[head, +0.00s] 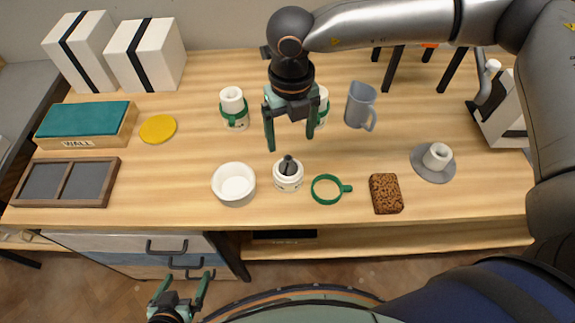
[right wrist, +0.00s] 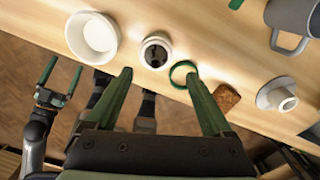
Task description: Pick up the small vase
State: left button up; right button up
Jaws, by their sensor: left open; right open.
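Several small white vessels could be the small vase; I cannot tell which one is meant. One white vase with a green band (head: 234,108) stands left of my right gripper (head: 290,141). A similar one (head: 323,106) is partly hidden behind that gripper. A small white cup-like piece (head: 438,156) stands on a grey disc (head: 424,173) at the right. My right gripper is open and empty, pointing down above the bench, behind a white jar (head: 288,179) with a dark object in its mouth. My left gripper (head: 187,275) is open and empty in front of the drawers.
A yellow disc (head: 158,129), a teal-topped box (head: 86,121) and a dark framed tray (head: 68,183) lie left.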

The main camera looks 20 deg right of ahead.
aim_at(288, 158)
jog(key=f, duration=0.5)
jog(key=f+p, duration=0.1)
jog(key=f, duration=0.1)
jog(key=shift+s+a+f, duration=0.2)
jog(key=shift+a+f, duration=0.1)
jog(key=shift+f, duration=0.1)
jog(key=c, duration=1.2)
